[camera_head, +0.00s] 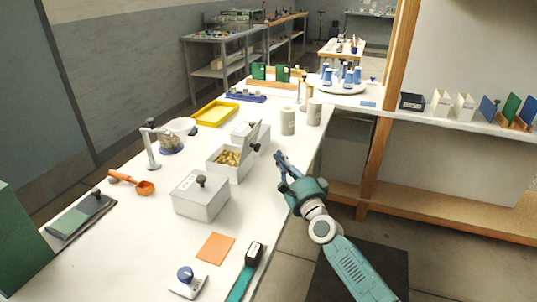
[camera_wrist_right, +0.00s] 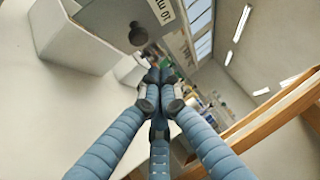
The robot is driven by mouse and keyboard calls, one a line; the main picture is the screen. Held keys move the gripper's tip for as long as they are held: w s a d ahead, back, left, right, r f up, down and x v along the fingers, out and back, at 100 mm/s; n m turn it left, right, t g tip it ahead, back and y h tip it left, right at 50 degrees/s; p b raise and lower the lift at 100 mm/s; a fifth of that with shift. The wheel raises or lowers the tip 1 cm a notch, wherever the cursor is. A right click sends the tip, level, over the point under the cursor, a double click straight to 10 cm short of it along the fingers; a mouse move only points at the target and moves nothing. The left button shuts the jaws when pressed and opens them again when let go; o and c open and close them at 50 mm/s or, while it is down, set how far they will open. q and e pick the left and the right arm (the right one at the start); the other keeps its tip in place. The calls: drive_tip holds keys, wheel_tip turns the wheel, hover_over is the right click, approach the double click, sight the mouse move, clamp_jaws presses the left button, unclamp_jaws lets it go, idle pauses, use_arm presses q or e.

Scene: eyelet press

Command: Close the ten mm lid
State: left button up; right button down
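The open grey-white box (camera_head: 232,171) with brass-coloured eyelets inside stands mid-table in the head view. Its lid (camera_head: 250,141) is raised steeply at the box's right side and carries a dark knob. In the right wrist view a light panel with a "10 mm" label (camera_wrist_right: 160,14) and a dark knob (camera_wrist_right: 138,34) show at the top, beside a pale box wall. My right gripper (camera_head: 280,160) is just right of the open box, apart from the lid. Its fingertips (camera_wrist_right: 160,78) come together with nothing visible between them. My left gripper is out of view.
A closed grey box with a knob (camera_head: 202,196) stands in front of the open one, and another box (camera_head: 257,132) behind. White cups (camera_head: 288,121) stand behind my right gripper. An orange square (camera_head: 215,248) and a green-handled tool (camera_head: 245,272) lie nearer.

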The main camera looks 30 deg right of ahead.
drive_tip(key=w+a, duration=0.1)
drive_tip(key=w+a+r+p, duration=0.1)
drive_tip(key=w, duration=0.1)
drive_tip(key=shift+w+a+r, duration=0.1)
drive_tip(key=shift+a, duration=0.2)
